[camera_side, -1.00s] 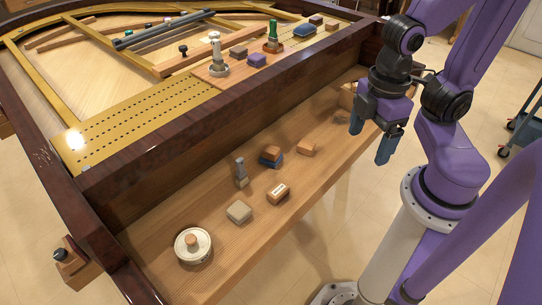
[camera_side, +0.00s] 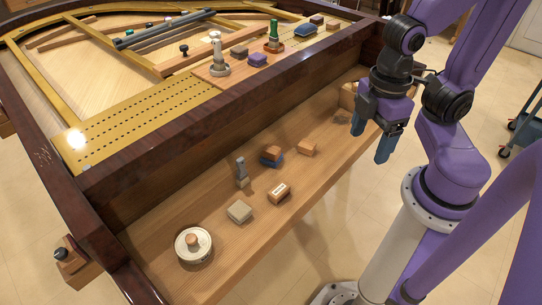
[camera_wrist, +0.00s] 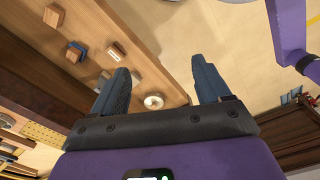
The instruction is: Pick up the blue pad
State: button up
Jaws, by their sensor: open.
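A blue pad (camera_side: 277,162) lies on the wooden shelf, with a brown wooden block (camera_side: 271,152) on top of it that hides most of its upper face. Only its blue edge shows. In the wrist view the blue pad (camera_wrist: 83,48) shows as a thin blue edge beside a brown block, left of my fingers. My gripper (camera_side: 371,138) is open and empty, well to the right of the pad and above the shelf's right end. Its two blue fingers also show in the wrist view (camera_wrist: 160,66), apart with nothing between them.
Near the pad stand a grey metal piece (camera_side: 241,172), a labelled block (camera_side: 278,193), a pale block (camera_side: 239,211) and a tan block (camera_side: 306,149). A round lidded pot (camera_side: 193,245) sits at the shelf's near end. The dark piano rail (camera_side: 225,110) rises behind the shelf.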

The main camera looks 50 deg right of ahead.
jog(key=w+a+f+m+t+y, duration=0.2)
jog(key=w+a+f, duration=0.2)
jog(key=w+f, duration=0.6)
jog(key=m+t, duration=0.8)
jog(key=t, duration=0.2)
send_near(273, 149)
jog(key=x, duration=0.5)
jog(key=shift+w+d+r, duration=0.1)
jog(key=shift+w, duration=0.05)
jog(key=shift+x, duration=2.7)
